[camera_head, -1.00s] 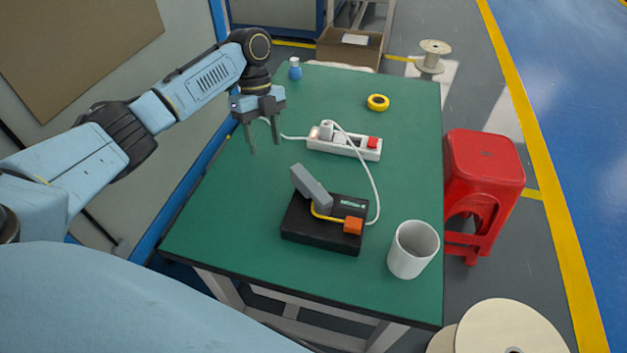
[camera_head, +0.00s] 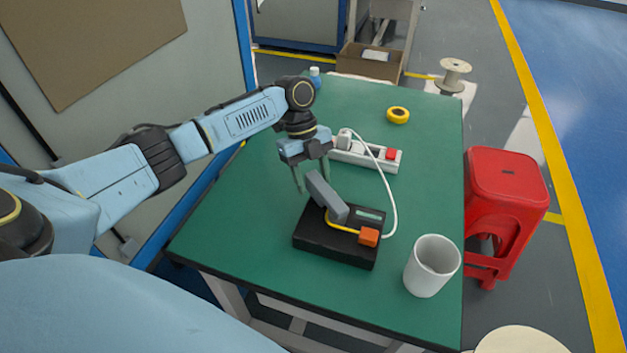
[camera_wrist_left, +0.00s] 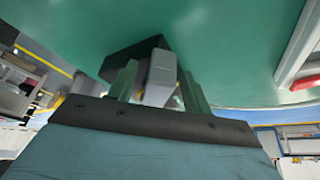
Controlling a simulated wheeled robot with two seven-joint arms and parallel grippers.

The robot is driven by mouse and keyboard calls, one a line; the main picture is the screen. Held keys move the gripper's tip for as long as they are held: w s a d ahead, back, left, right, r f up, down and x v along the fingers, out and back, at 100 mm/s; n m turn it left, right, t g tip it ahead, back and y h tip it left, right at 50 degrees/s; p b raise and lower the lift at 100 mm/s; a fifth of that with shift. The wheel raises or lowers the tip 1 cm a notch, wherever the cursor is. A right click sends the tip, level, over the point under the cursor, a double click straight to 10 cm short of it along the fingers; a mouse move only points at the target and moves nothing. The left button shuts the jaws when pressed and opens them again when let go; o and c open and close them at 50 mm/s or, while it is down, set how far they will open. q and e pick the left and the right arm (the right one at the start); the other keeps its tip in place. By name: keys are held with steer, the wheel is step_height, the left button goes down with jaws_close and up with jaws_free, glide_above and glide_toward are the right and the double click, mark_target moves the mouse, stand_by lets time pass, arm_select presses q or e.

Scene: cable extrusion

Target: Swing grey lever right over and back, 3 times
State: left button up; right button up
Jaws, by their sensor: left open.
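The grey lever (camera_head: 327,197) stands on a black box (camera_head: 328,242) on the green table and leans up to the left. The box has a small display, a yellow tube and an orange block (camera_head: 369,237). My left gripper (camera_head: 311,180) is open just behind the lever, fingers pointing down. In the left wrist view the lever (camera_wrist_left: 160,78) shows between the two spread fingers (camera_wrist_left: 160,90); I cannot tell whether they touch it. My right gripper is not in view.
A white mug (camera_head: 432,266) stands right of the box. A power strip (camera_head: 367,156) with a white cable lies behind it, and a yellow tape roll (camera_head: 397,115) farther back. A red stool (camera_head: 505,190) is beside the table. The table's left front is clear.

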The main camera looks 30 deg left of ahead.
arm_select(q)
steer(key=shift+d+f, duration=0.15)
steer(key=shift+f, duration=0.2)
steer(key=shift+c, duration=0.3)
jaws_close()
